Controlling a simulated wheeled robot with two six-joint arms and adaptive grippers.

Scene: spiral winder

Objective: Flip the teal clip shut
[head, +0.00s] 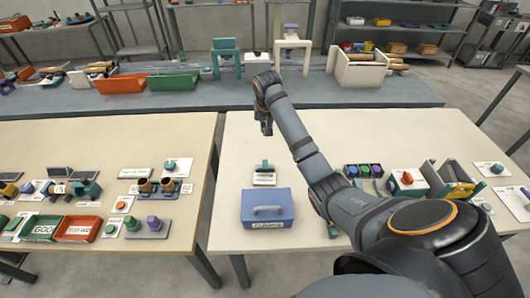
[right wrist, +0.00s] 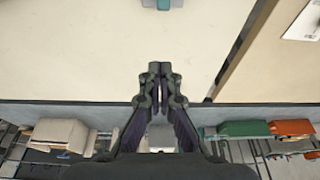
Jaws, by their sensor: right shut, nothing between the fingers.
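A small teal piece (head: 265,166) stands on a white base on the right-hand table, just behind the blue box. I take it for the teal clip; it is too small to tell whether it is open or closed. At the top edge of the right wrist view a teal and grey part (right wrist: 163,4) shows, mostly cut off. My right gripper (head: 267,130) hangs above the table, behind the teal piece and apart from it. In the right wrist view its fingers (right wrist: 160,68) are together and empty. My left gripper is in neither view.
A blue box (head: 268,207) with a handle stands in front of the teal piece. Coloured cups (head: 364,171) and a red-knobbed white box (head: 408,182) lie to the right. The table behind the teal piece is clear. A gap separates it from the left table (head: 100,134).

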